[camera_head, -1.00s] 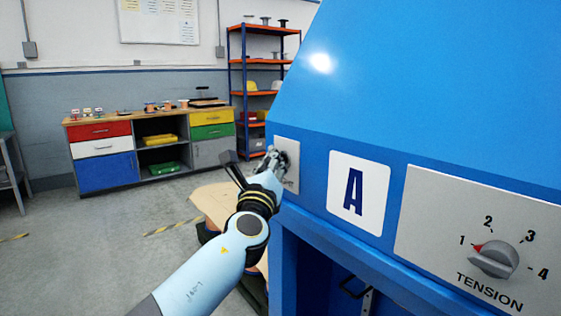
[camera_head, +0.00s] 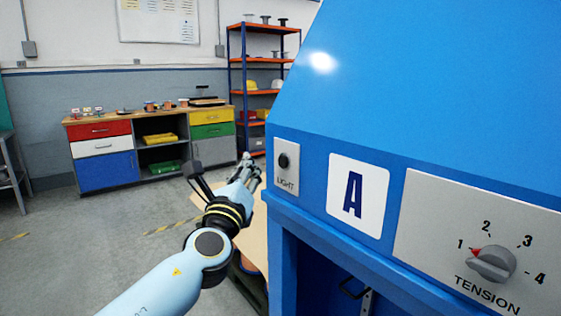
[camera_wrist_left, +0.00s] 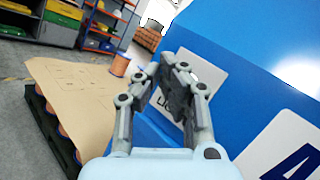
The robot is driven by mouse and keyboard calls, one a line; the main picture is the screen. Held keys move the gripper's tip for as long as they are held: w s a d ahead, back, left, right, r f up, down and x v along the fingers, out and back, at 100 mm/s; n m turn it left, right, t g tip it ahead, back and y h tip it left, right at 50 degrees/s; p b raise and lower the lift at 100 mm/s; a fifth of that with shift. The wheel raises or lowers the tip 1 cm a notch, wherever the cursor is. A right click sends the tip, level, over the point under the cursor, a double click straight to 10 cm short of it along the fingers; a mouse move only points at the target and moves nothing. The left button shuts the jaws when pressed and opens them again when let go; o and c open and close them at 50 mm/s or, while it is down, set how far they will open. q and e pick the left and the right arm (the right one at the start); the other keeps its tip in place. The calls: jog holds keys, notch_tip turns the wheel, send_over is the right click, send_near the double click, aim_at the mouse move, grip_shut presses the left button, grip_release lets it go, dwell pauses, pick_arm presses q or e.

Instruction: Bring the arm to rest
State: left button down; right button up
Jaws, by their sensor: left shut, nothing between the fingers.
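My left arm comes in from the bottom left of the head view, and its gripper (camera_head: 250,168) is just left of the blue machine (camera_head: 420,90), apart from the light plate (camera_head: 286,167). The plate carries a dark round button or knob (camera_head: 283,160) above the word LIGHT. In the left wrist view the gripper (camera_wrist_left: 172,80) is shut and empty, with its fingers covering part of the light plate (camera_wrist_left: 207,75). The right gripper is not in view.
The machine bears a sign A (camera_head: 354,196) and a tension knob (camera_head: 492,264) pointing at 1. Cardboard on a pallet (camera_wrist_left: 75,95) lies left of the machine. A workbench with coloured drawers (camera_head: 150,150) and an orange shelf rack (camera_head: 264,90) stand behind. The floor at left is clear.

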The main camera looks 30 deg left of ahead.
pick_arm(q)
jog(key=shift+s, duration=0.2)
jog(key=shift+f, duration=0.1)
jog(key=s+f+n+g+h, duration=0.1)
jog(key=s+f+n+g, duration=0.4)
jog(key=f, duration=0.9)
jog(key=s+f+n+g+h, duration=0.1)
jog(key=s+f+g, duration=0.1)
jog(key=s+f, duration=0.9)
jog(key=s+f+n+g+h, duration=0.1)
jog(key=s+f+n+g, duration=0.2)
jog(key=f, duration=1.4)
jog(key=s+d+f+n+g+h, duration=0.1)
jog(key=s+f+n, duration=0.4)
jog(key=s, duration=0.6)
jog(key=s+d+f+n+g+h, duration=0.1)
jog(key=s+d+f+n+g, duration=0.2)
jog(key=s, duration=0.9)
jog(key=s+d+f+n+g+h, duration=0.1)
jog(key=s+d+f+n+g, duration=0.1)
jog(key=s+f+n+g, duration=0.3)
jog(key=s+f+n, duration=0.4)
jog(key=s, duration=0.3)
jog(key=shift+h, duration=0.4)
